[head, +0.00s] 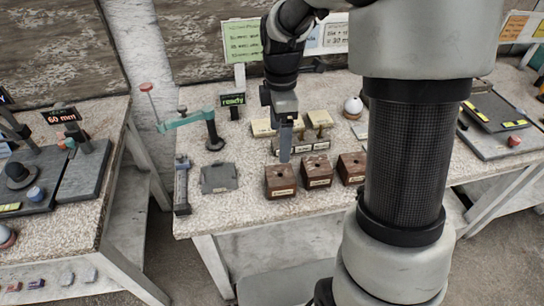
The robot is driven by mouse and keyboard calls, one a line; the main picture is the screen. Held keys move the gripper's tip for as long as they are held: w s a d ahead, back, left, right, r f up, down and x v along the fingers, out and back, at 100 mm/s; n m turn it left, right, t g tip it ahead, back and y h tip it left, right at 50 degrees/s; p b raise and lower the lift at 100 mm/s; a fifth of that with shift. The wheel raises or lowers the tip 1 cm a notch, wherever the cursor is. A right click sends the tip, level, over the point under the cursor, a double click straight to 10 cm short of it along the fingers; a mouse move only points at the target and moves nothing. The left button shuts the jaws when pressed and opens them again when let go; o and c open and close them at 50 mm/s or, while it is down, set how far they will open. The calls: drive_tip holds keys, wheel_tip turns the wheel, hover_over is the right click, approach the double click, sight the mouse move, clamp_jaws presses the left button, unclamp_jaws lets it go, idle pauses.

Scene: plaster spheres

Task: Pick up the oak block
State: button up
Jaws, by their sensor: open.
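Three dark brown wooden blocks stand in a row near the front of the middle table: a left one (280,181), a middle one (317,171) and a right one (351,167). Each has a hole in its top and a small pale label on its front. The labels are too small to read, so I cannot tell which block is oak. My gripper (285,156) points down just behind and above the left block, and appears apart from it. It is open and seen edge-on, with nothing visible between its fingers.
Pale blocks (263,128) and small fittings stand in a rack behind the gripper. A grey plate (219,178) lies left of the brown blocks. A teal-armed stand (213,130) and a "ready" display (233,100) are at back left.

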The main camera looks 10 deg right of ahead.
hover_over(280, 175)
drive_tip(key=f, duration=1)
drive_tip(key=shift+s+a+f, duration=0.25)
drive_tip(key=shift+s, duration=0.1)
drive_tip(key=shift+d+f+b, duration=0.2)
drive_tip(key=shift+f+b, duration=0.1)
drive_tip(key=shift+f, duration=2.4)
drive_tip(key=shift+c, duration=0.4)
